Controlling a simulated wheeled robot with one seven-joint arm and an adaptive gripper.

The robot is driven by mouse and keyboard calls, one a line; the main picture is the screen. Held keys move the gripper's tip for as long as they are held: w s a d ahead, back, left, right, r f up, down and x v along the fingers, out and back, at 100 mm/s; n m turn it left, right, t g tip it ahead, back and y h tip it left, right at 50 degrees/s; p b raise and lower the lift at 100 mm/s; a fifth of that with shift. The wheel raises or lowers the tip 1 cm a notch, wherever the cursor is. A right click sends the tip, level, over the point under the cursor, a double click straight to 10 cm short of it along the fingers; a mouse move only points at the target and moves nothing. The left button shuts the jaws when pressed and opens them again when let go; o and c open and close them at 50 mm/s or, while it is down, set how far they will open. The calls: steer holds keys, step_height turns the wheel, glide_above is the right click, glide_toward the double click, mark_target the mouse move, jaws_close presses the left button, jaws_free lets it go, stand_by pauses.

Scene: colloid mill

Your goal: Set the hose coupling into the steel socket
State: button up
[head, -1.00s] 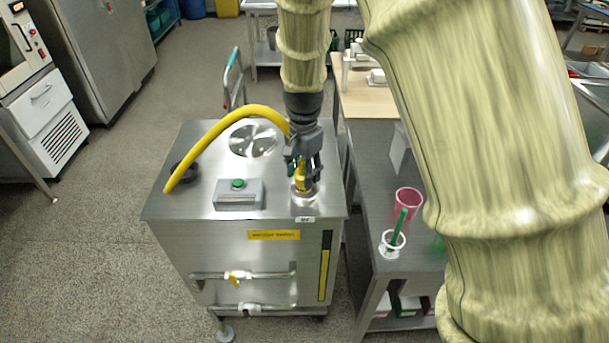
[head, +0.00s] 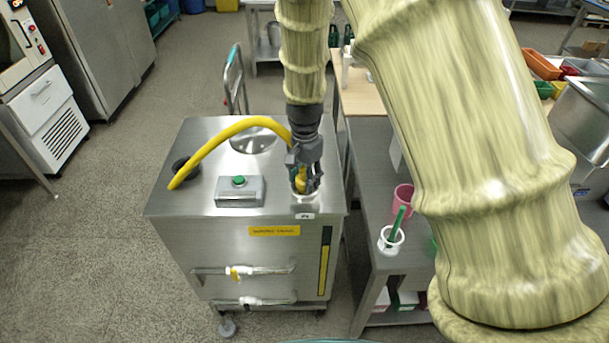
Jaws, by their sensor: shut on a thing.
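The yellow hose coupling (head: 301,183) is between the fingers of my gripper (head: 306,184), near the front right corner of the steel machine's top. My gripper points down and is shut on the coupling. The yellow hose (head: 225,133) arches from the coupling over to the left side of the top. The steel socket (head: 305,197) shows as a pale rim right below the fingers. The fingers hide most of it, so I cannot tell how deep the coupling sits in it.
A grey box with a green button (head: 240,191) stands left of the gripper on the machine (head: 200,215). A side bench (head: 372,190) on the right holds a pink cup (head: 403,196) and a white holder (head: 391,239) with a green-handled tool. The floor at left is clear.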

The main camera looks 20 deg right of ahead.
steer(key=o, duration=1.1)
steer(key=shift+r, duration=0.1)
step_height(320, 180, up, 12)
steer(key=b, duration=0.2)
